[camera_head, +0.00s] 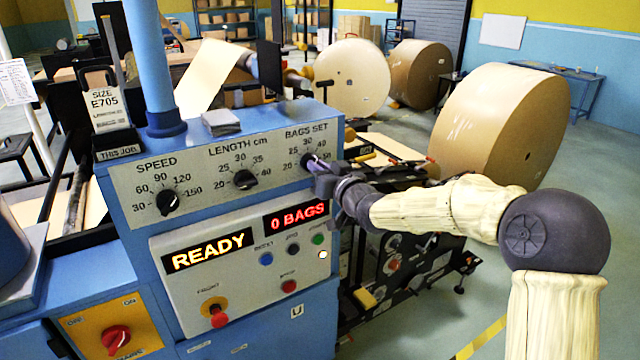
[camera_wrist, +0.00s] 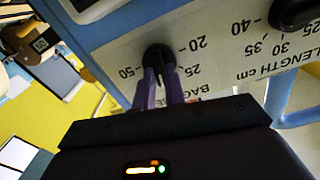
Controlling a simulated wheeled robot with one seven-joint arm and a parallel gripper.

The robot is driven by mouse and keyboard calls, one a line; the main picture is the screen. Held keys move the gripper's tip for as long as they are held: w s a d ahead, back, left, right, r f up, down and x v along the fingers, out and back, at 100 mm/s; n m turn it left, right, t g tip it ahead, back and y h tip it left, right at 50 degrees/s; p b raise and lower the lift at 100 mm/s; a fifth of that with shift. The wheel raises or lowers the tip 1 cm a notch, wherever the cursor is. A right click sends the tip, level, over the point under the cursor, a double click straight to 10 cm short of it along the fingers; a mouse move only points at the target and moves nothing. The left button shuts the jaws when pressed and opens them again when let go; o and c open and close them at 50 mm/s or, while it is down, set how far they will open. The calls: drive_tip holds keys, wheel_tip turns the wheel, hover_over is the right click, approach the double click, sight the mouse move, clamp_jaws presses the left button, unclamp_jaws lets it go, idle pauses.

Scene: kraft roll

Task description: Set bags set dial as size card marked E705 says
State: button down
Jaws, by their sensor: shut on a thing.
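The BAGS SET dial (camera_head: 308,160) is a black knob at the right end of the blue machine's upper panel. Its scale runs from 20 to 50. My gripper (camera_head: 322,171) reaches it from the right and is shut on the knob. In the wrist view, which is upside down, the two purple fingers of my gripper (camera_wrist: 161,84) close on the dial (camera_wrist: 158,56). The fingers cover part of the knob, so I cannot tell its setting. The size card (camera_head: 105,103) stands at upper left in the THIS JOB holder. It reads SIZE E705; its lower line is too small to read.
The LENGTH dial (camera_head: 245,180) and SPEED dial (camera_head: 168,202) sit left on the same panel. Below, displays show READY (camera_head: 208,250) and 0 BAGS (camera_head: 296,217), above several buttons. A red mushroom button (camera_head: 218,317) juts out at lower left. Large paper rolls stand behind.

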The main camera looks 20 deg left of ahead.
drive_tip(key=shift+f+n+b, duration=0.15)
drive_tip(key=shift+n+b, duration=0.85)
drive_tip(key=shift+b, duration=0.05)
drive_tip(key=c, duration=1.5)
unclamp_jaws()
drive_tip(key=shift+o, duration=0.2)
drive_tip(key=b+v, duration=0.3)
drive_tip(key=v, duration=1.4)
drive_tip(key=shift+s, duration=0.2)
drive_tip(key=shift+d, duration=0.15)
